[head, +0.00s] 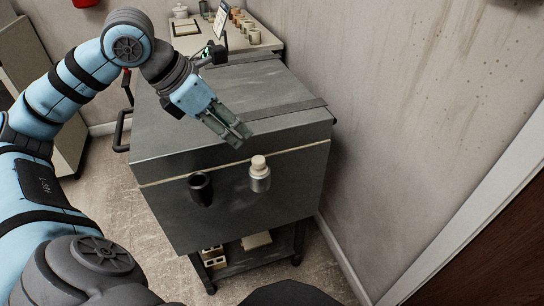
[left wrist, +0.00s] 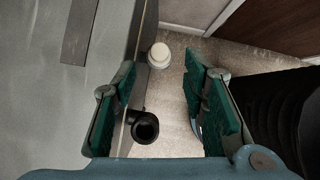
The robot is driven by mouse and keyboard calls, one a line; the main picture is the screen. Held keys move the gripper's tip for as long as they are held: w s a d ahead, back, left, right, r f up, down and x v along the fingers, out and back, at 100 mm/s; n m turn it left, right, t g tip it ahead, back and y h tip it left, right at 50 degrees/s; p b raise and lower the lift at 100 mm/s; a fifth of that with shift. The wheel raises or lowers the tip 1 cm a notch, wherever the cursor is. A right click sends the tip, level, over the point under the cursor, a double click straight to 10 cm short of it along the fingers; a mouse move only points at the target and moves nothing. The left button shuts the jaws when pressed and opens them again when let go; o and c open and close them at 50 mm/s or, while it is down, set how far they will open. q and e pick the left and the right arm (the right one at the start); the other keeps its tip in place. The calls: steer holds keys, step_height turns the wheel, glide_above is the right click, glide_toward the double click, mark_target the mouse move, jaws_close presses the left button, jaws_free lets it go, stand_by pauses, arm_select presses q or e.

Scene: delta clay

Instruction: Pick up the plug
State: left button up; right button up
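A cream plug (head: 259,163) sits in the top of a short metal tube on the front of a grey metal box (head: 235,180). In the left wrist view a pale round top, which looks like the plug (left wrist: 159,54), shows between the far ends of the fingers. My left gripper (head: 238,134) is above the box's front edge, up and left of the plug in the head view. Its green-padded fingers are apart, with nothing held between them. My right gripper is not in view.
A black open tube (head: 200,188) juts from the same front face, left of the plug; it also shows in the left wrist view (left wrist: 144,126). A wall (head: 400,120) stands close on the right. A bench (head: 262,38) with small pots is behind.

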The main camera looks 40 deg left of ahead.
arm_select(q)
steer(key=p, duration=0.1)
glide_above(258, 159)
steer(key=s, duration=0.3)
step_height(258, 159, down, 6)
steer(key=x, duration=0.2)
steer(key=a+b+x, duration=0.1)
steer(key=x, duration=0.3)
steer(key=shift+a+f, duration=0.2)
steer(key=shift+f, duration=0.3)
steer(key=shift+w, duration=0.1)
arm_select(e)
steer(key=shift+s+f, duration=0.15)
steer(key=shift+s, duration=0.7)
arm_select(q)
steer(key=c, duration=0.9)
steer(key=shift+r, duration=0.1)
